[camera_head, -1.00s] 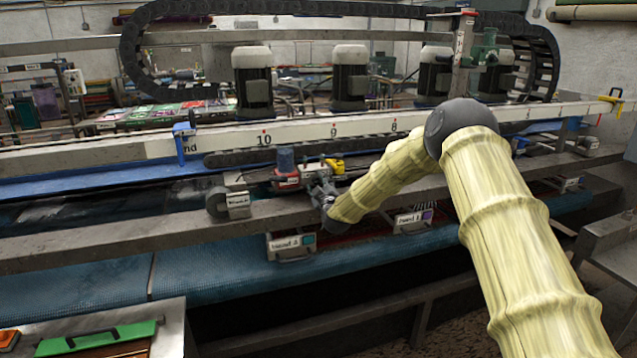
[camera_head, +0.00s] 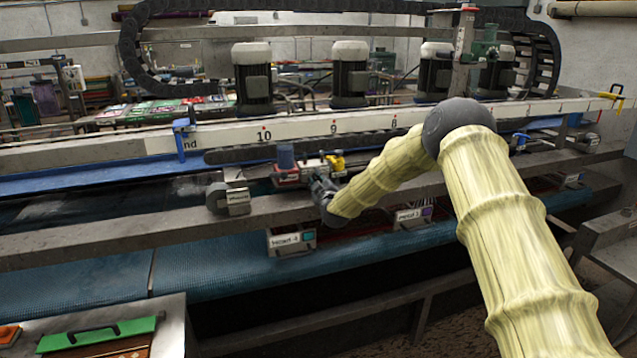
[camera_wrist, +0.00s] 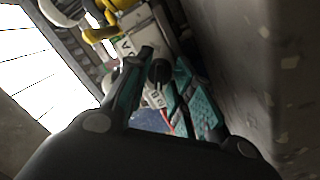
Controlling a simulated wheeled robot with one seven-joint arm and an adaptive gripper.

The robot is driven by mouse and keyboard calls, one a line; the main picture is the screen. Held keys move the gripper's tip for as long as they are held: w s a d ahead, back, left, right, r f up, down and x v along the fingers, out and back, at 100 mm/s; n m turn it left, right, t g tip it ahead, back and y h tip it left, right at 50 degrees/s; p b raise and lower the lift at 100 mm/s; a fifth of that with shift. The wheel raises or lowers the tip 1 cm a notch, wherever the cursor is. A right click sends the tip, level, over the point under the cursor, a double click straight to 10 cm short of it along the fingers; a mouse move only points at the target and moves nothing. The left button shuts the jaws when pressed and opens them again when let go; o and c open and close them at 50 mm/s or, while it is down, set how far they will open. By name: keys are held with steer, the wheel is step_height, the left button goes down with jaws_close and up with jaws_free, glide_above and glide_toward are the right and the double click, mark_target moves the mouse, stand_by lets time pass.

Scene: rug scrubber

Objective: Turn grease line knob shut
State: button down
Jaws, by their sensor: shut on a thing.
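A small grease unit (camera_head: 290,177) with a blue-grey cup and a yellow fitting (camera_head: 336,161) sits on the machine's grey beam, left of centre in the head view. My gripper (camera_head: 321,188) is at its right front side. In the wrist view, a dark round knob (camera_wrist: 159,72) lies between the teal finger pads of my gripper (camera_wrist: 165,62), and the jaws are shut on it. White labelled blocks and yellow fittings (camera_wrist: 101,33) are just beyond the fingertips. Most of the knob is hidden by the gripper in the head view, and its turn angle cannot be told.
The grey beam (camera_head: 130,228) runs across in front of the unit. A grey roller block (camera_head: 238,202) stands to its left. Labelled boxes (camera_head: 291,241) hang below the beam. In the wrist view, a grey surface (camera_wrist: 250,70) is close along the right side.

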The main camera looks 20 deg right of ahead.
steer(key=shift+f, duration=0.15)
steer(key=m+b, duration=0.2)
steer(key=b, duration=0.1)
steer(key=shift+f, duration=0.1)
steer(key=m+b, duration=0.4)
steer(key=b, duration=0.2)
steer(key=shift+g, duration=0.3)
steer(key=m+b, duration=0.2)
steer(key=m+y+b, duration=0.1)
steer(key=m+b, duration=0.1)
steer(key=shift+r+m+b, duration=0.2)
steer(key=shift+m+b, duration=0.15)
steer(key=shift+m, duration=0.05)
steer(key=c, duration=1.2)
jaws_free()
steer(key=shift+r, duration=0.1)
steer(key=shift+s, duration=0.1)
